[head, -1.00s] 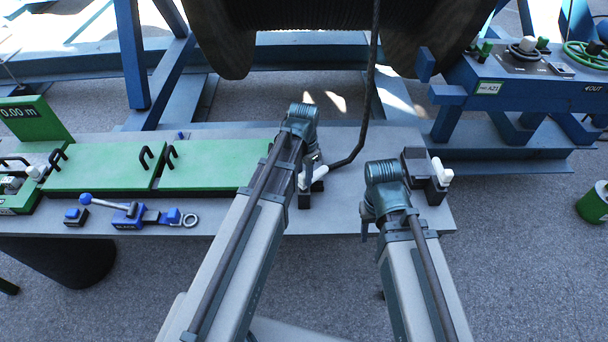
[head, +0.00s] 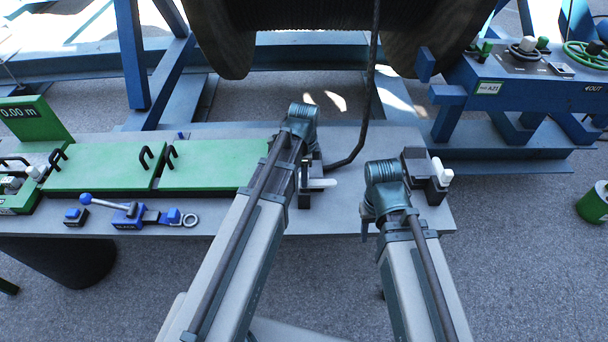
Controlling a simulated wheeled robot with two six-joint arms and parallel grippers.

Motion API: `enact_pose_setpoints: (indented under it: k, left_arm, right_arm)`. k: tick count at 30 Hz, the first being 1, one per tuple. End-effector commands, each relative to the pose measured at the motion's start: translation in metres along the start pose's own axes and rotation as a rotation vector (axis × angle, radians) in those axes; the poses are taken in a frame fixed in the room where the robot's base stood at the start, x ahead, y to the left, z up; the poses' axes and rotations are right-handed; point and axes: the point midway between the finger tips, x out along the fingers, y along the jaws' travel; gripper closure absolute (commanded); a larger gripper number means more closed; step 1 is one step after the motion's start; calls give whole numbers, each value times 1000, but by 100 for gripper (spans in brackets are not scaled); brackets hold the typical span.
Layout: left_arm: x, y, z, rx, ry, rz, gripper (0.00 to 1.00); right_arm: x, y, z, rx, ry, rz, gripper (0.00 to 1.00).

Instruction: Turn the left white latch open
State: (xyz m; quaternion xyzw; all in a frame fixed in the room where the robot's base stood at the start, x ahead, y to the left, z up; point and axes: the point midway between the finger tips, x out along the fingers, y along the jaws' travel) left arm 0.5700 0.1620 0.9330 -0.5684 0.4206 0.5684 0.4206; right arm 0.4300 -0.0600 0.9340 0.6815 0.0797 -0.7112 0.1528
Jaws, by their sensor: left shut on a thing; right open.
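The left white latch (head: 322,183) shows as a short white handle lying level and pointing right on its dark mount, near the middle of the grey table. My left gripper (head: 304,187) reaches down at its left end and is shut on it; the arm and wrist hide part of the latch and mount. My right gripper (head: 367,221) is open, pointing down near the table's front edge, right of the left latch and apart from it. Its fingertips are partly hidden by its wrist.
A second white latch (head: 441,173) stands on a dark block at the table's right end. Green covers (head: 212,163) and a blue-handled clamp (head: 128,215) lie left. A dark cable (head: 366,120) hangs from the large reel (head: 300,45) behind. A blue control stand (head: 500,85) is at right.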

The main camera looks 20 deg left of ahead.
Motion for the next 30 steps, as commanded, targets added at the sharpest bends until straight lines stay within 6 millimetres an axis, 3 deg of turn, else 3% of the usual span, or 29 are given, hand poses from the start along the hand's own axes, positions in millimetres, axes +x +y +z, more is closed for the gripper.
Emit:
enact_pose_setpoints:
  k: [18,19,21,23,30]
  left_arm:
    - [0,0,0,36,0,0,100]
    - [0,0,0,36,0,0,60]
    - [0,0,0,35,0,0,47]
    - [0,0,0,35,0,0,36]
    - [0,0,0,33,0,0,35]
  right_arm:
    - [0,0,0,0,0,0,50]
    - [0,0,0,0,0,0,50]
    - [0,0,0,0,0,0,50]
    - [0,0,0,0,0,0,50]
    - [0,0,0,0,0,0,50]
